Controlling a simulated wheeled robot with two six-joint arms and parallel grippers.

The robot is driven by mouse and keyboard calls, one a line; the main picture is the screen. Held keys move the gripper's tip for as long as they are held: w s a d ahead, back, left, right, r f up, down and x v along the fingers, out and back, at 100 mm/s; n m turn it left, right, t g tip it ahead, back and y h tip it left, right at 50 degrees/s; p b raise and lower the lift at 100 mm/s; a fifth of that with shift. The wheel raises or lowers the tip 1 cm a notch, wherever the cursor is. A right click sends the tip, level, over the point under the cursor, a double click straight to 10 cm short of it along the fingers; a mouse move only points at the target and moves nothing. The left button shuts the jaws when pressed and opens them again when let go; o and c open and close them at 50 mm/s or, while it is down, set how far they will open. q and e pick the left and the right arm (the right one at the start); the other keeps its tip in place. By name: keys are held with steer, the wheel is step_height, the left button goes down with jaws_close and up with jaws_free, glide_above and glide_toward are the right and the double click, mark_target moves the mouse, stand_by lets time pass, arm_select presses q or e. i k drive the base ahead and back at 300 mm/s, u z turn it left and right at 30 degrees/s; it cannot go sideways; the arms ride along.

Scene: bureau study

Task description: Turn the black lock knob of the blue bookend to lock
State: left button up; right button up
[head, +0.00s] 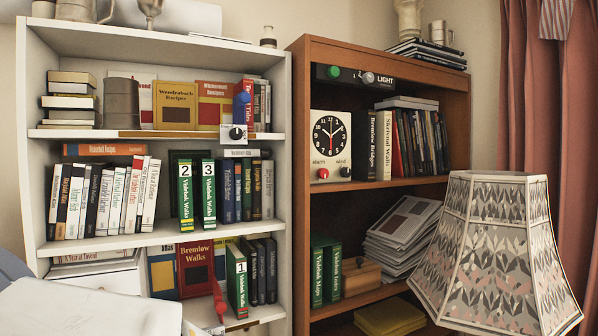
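The blue bookend (241,104) stands upright on the upper shelf of the white bookcase, near its right end. Neither of my grippers is in view, and nothing covers the knob.
The white bookcase (282,190) adjoins a brown bookcase (300,130) holding a clock (330,146) with red and black knobs. A patterned lampshade (495,255) blocks the lower right. A white surface (85,310) fills the lower left. A red piece (219,300) protrudes at the lower shelf.

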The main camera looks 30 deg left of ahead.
mark_target(237, 133)
steer(key=u, duration=1.15)
